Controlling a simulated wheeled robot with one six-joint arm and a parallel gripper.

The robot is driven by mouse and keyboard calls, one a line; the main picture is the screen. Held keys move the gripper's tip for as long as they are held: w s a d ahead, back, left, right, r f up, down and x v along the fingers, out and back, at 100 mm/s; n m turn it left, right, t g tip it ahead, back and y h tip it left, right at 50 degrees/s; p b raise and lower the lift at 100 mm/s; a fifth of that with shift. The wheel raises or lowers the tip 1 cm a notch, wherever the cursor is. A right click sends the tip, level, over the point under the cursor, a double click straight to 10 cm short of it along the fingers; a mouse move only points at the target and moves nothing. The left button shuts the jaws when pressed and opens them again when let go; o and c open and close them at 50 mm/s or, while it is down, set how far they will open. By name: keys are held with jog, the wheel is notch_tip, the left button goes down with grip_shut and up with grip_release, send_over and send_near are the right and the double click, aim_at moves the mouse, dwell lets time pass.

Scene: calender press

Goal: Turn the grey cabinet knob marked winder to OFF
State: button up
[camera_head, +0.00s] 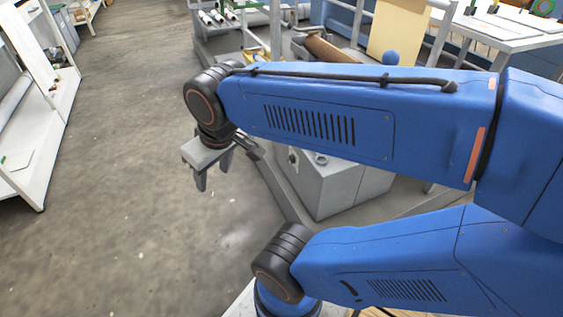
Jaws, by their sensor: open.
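My gripper (213,178) hangs at the end of my blue arm with its two fingers apart, pointing down over bare floor. Nothing shows between the fingers. A grey cabinet (345,192) stands to the right of the gripper, partly behind my arm. A small dark round part (321,160) sits on its top, right below my arm link. The gripper is apart from the cabinet.
Grey machine framing with rollers (212,17) stands behind my arm. A brown roll (330,48) and a tan sheet (398,30) are at the back. White shelving (45,140) stands at the left, and a white table (490,35) at the back right. The floor between is clear.

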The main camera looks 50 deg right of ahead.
jog(key=w+d+f+g+h, duration=0.4)
jog(key=w+d+f+g, duration=0.2)
jog(key=d+f, duration=0.25)
jog(key=w+d+f+g+h, duration=0.3)
jog(key=w+d+f+g, duration=0.3)
jog(key=d, duration=0.3)
jog(key=n+h, duration=0.3)
jog(key=h, duration=0.5)
send_near(289, 160)
jog(key=shift+g, duration=0.4)
jog(key=x, duration=0.8)
jog(key=shift+w+d+f, duration=0.3)
jog(key=shift+f, duration=0.1)
jog(key=shift+c, duration=0.5)
jog(key=c, duration=0.9)
